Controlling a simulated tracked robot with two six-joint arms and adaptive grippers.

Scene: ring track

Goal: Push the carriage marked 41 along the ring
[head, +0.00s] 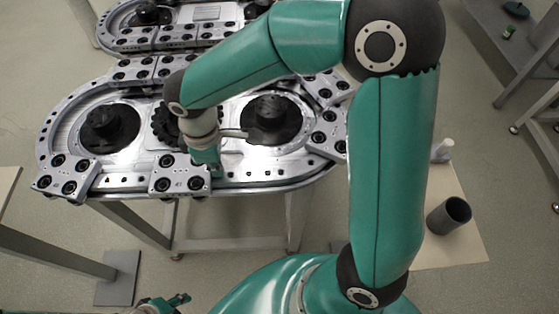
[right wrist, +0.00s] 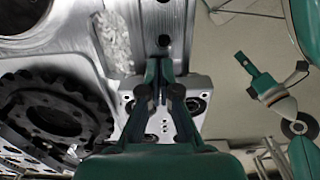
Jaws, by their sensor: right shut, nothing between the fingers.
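The oval ring track (head: 265,178) lies on a bench and carries several silver carriages with black rollers. One carriage (head: 180,178) is on the near straight, left of my right gripper (head: 212,168). The small mark on it is too blurred to read. My right gripper is shut and empty, its tips pointing down at this carriage's right end; I cannot tell if they touch it. In the right wrist view the shut fingers (right wrist: 160,75) reach over the carriage's plate (right wrist: 196,86). My left gripper (head: 172,301) is low at the bottom edge, apart from the track, with its fingers spread.
Other carriages stand at the near left corner (head: 65,178), on the right curve (head: 326,130) and on the far side. Dark hubs (head: 108,128) rise inside the ring. The near straight right of my gripper is bare. A dark cup (head: 449,216) stands on a board at right.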

